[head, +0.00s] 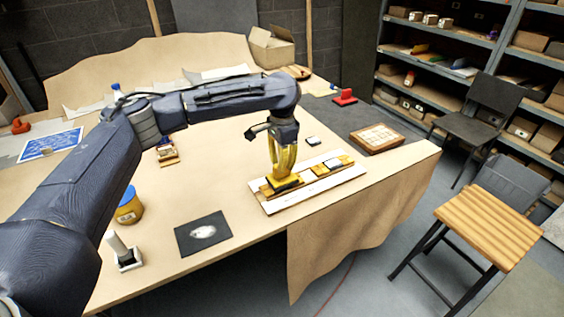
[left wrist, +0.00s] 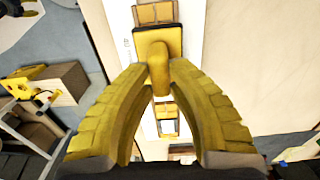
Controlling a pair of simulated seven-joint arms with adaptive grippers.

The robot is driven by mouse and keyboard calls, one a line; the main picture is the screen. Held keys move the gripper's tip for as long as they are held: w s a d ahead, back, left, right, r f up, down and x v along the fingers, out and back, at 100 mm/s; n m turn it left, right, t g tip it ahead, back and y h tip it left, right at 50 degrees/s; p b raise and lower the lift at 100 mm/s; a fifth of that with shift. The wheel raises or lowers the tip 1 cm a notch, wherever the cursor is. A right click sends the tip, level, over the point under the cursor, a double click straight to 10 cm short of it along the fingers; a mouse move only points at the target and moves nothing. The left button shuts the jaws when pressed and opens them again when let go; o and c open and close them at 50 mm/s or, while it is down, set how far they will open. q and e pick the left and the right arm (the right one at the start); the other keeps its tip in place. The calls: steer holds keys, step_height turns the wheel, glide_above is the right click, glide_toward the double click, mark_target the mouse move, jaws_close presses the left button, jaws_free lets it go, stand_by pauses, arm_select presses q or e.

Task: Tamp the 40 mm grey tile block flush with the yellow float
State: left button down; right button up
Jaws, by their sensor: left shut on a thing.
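My left gripper (head: 284,178) is shut on the yellow float (left wrist: 158,62), with its two yellow fingers on either side of the float's handle. The float has a dark-edged base and is over the left part of the mosaic panel (head: 268,209). I cannot tell whether its base touches the tiles. The panel is a white board with a wooden tray of tiles on it. A pale grey block (head: 333,164) shows in the tray, right of the float; I cannot tell if it is the 40 mm tile. The float hides what is under it. My right gripper is not in view.
A small pale block (head: 313,141) lies behind the panel. A black sheet with a pale patch (head: 203,232), a yellow-and-blue jar (head: 129,207) and a brush-like tool on a stand (head: 123,252) are left. A tile box (head: 377,138) stands right. The table's front edge is close to the panel.

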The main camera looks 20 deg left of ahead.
arm_select(q)
steer(key=shift+s+f, duration=0.1)
steer(key=shift+f, duration=0.9)
stand_by(2.9)
steer(key=shift+r, duration=3.7)
